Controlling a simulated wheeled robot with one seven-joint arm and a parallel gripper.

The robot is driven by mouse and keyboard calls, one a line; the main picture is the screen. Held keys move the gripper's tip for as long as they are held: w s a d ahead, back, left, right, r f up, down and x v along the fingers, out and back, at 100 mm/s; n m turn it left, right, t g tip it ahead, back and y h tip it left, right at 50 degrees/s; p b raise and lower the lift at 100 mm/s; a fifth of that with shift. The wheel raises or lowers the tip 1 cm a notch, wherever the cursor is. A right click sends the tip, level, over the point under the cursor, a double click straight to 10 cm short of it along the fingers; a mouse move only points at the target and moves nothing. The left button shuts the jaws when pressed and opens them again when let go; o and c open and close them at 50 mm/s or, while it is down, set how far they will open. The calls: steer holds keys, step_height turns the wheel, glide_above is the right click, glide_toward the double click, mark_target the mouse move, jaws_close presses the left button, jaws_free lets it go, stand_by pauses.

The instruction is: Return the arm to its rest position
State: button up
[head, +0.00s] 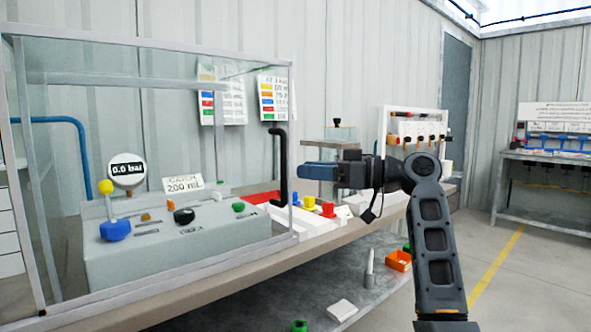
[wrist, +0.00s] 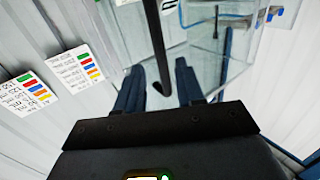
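My arm (head: 437,230) rises from the lower right and bends to the left over the bench. My gripper (head: 305,171) points left, level, above the bench in the head view. In the wrist view my gripper (wrist: 159,64) has its two blue fingers apart with nothing held between them. A black hooked handle (head: 281,165) stands just left of the fingertips in the head view. The handle also shows beyond the gap between the fingers in the wrist view (wrist: 158,45), with no contact visible.
A glass enclosure (head: 150,49) covers a grey pump panel (head: 180,245) on the left. A white tray (head: 318,222) with coloured parts sits on the bench (head: 330,245) below my gripper. A rack (head: 418,125) stands behind my arm. Floor at the right (head: 530,270) is clear.

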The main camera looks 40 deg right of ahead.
steer(key=shift+s+d, duration=0.35)
steer(key=shift+s, duration=0.2)
steer(key=shift+f, duration=0.1)
